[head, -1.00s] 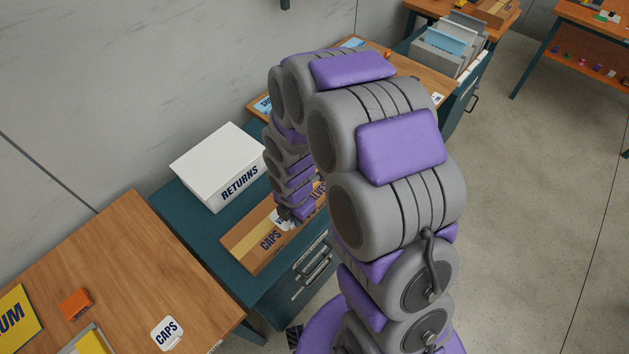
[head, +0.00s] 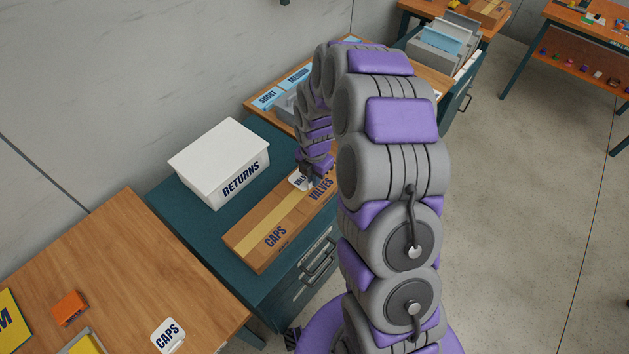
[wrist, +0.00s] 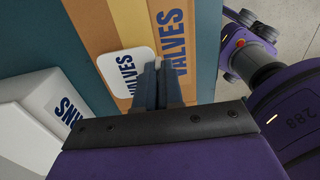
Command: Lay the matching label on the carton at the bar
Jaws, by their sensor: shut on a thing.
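My gripper (wrist: 165,82) is shut on the white VALVES label (wrist: 122,70), holding it by its right edge in the wrist view. The label also shows in the head view (head: 298,181), partly behind my gripper (head: 308,174). Below it is brown cardboard with a pale tape strip, printed VALVES (wrist: 180,45). In the head view this VALVES part (head: 322,190) lies in line with a part printed CAPS (head: 276,237); I cannot tell whether they are one carton or two. The label is over the tape beside the print; contact is unclear. A white CAPS label (head: 168,334) lies on the wooden table.
A white RETURNS box (head: 218,160) stands left of the cardboard on the teal cabinet (head: 180,200). An orange block (head: 69,308) sits on the wooden table. Blue SHORT and MEDIUM signs (head: 283,84) and a grey file holder (head: 447,45) are farther back.

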